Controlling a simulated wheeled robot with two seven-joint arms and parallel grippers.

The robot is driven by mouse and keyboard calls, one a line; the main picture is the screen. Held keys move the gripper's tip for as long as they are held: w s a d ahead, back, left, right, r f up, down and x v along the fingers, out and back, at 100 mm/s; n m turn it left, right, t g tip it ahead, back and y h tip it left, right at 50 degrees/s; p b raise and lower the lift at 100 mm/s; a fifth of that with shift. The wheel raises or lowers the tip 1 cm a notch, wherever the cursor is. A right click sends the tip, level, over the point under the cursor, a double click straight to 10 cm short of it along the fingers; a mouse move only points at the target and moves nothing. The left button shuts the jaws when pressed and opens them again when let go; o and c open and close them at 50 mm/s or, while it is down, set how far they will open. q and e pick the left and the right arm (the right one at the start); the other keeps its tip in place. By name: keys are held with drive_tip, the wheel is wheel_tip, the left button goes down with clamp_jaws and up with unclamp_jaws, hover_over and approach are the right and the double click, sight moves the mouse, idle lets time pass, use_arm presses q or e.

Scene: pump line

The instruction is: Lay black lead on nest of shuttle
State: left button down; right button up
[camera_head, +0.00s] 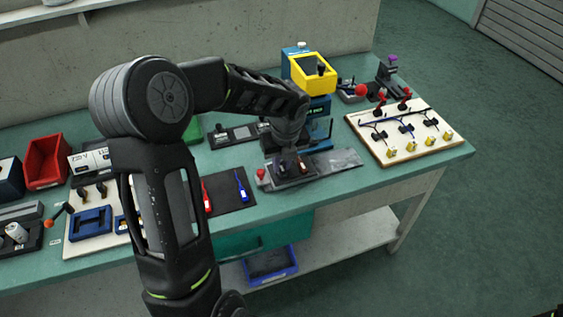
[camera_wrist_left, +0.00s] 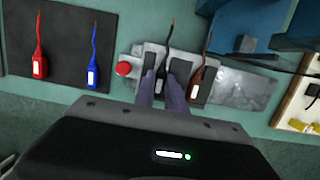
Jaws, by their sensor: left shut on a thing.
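The shuttle (camera_wrist_left: 138,52) is a pale plate with dark nest blocks and a red knob (camera_wrist_left: 124,69) at its left end. In the head view it lies near the bench front (camera_head: 293,180). My left gripper (camera_wrist_left: 165,88) is shut over the left part of the nest, its fingers pointing down. A thin dark lead (camera_wrist_left: 168,42) with a copper-coloured tip sticks out between the fingers; its body is mostly hidden, so I cannot tell whether it touches the nest. A brown lead (camera_wrist_left: 196,82) lies on the nest just right of the fingers. My right gripper is out of view.
A dark mat (camera_head: 224,195) left of the shuttle carries a red lead (camera_wrist_left: 40,66) and a blue lead (camera_wrist_left: 93,71). A yellow-and-blue machine (camera_head: 311,71) stands behind. A board with red-knobbed clamps (camera_head: 397,153) is at right.

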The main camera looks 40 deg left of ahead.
use_arm(q)
drive_tip(key=shift+s+f, duration=0.15)
drive_tip(key=shift+f, duration=0.45)
idle(1.0)
